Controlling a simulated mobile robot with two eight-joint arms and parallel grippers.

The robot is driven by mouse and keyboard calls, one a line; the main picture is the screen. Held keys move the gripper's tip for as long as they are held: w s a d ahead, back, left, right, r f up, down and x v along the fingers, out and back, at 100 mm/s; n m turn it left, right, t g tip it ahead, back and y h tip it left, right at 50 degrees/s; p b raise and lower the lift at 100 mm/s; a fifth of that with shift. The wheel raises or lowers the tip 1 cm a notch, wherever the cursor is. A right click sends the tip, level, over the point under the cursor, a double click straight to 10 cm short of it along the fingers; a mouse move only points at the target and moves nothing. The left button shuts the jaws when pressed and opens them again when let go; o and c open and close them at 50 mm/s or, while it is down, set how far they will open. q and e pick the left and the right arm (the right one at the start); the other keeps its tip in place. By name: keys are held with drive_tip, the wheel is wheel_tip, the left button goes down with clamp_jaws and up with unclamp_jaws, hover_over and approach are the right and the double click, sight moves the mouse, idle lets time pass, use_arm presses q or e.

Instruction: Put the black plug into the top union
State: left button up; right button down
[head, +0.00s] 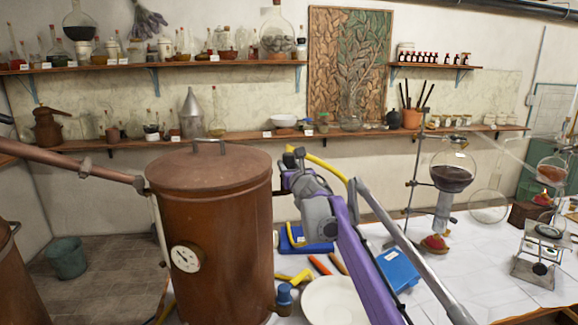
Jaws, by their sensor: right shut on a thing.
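My right gripper (286,182) comes in on the purple arm from the lower right. It is shut close to the upper right side of the brown copper vessel (215,225). A small dark piece (279,193) shows between its jaws and the vessel wall; it looks like the black plug, but it is too small to tell whether it touches or sits in a union. The top union cannot be made out behind the gripper. A blue-topped fitting (284,296) sticks out low on the vessel's right side. My left gripper is not in view.
A copper pipe (75,165) runs to the vessel's upper left. A white plate (333,302), blue box (398,270) and coloured sticks lie on the white table. A flask on a stand (452,170) and a small balance stand (541,250) are at the right. Shelves line the wall.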

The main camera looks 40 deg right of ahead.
drive_tip(key=shift+f+p, duration=0.35)
drive_tip(key=shift+f, duration=0.4)
idle(2.1)
drive_tip(key=shift+r, duration=0.1)
idle(0.8)
drive_tip(key=shift+c, duration=1.6)
unclamp_jaws()
drive_tip(key=v, duration=1)
drive_tip(key=shift+s+b, duration=0.4)
drive_tip(key=shift+a, duration=0.2)
